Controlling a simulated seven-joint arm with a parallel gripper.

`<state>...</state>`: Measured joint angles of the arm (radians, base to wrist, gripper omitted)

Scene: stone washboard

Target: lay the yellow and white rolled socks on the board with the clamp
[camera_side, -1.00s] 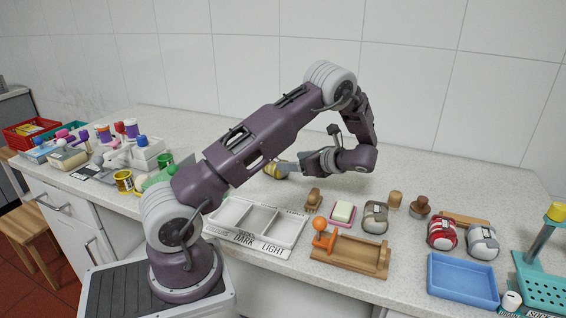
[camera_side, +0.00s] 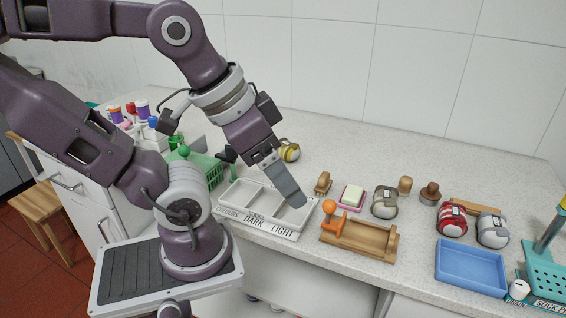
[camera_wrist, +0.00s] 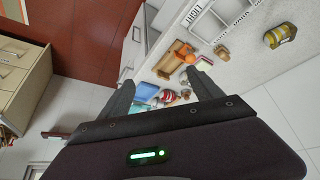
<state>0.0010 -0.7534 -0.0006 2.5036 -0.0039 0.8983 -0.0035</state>
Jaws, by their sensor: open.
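The yellow and white rolled socks (camera_side: 289,150) lie on the counter behind the sorting tray. They also show in the wrist view (camera_wrist: 280,35) at the upper right, with a pale label band. The wooden board with the clamp (camera_side: 360,238) stands near the counter's front edge, its orange knob (camera_side: 328,207) at the left end. The board also shows in the wrist view (camera_wrist: 172,62); nothing lies on it. My gripper (camera_side: 297,202) is open and empty, pointing down, and overlaps the tray's right side in the side view. In the wrist view its fingers (camera_wrist: 163,92) are spread apart.
The DARK/LIGHT tray (camera_side: 232,188) stands left of the board. A wooden brush (camera_side: 323,182), soap on a pink dish (camera_side: 352,197) and an olive-grey roll (camera_side: 384,204) sit behind the board. Red (camera_side: 452,219) and grey rolls (camera_side: 492,231) and a blue tray (camera_side: 470,267) are to the right.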

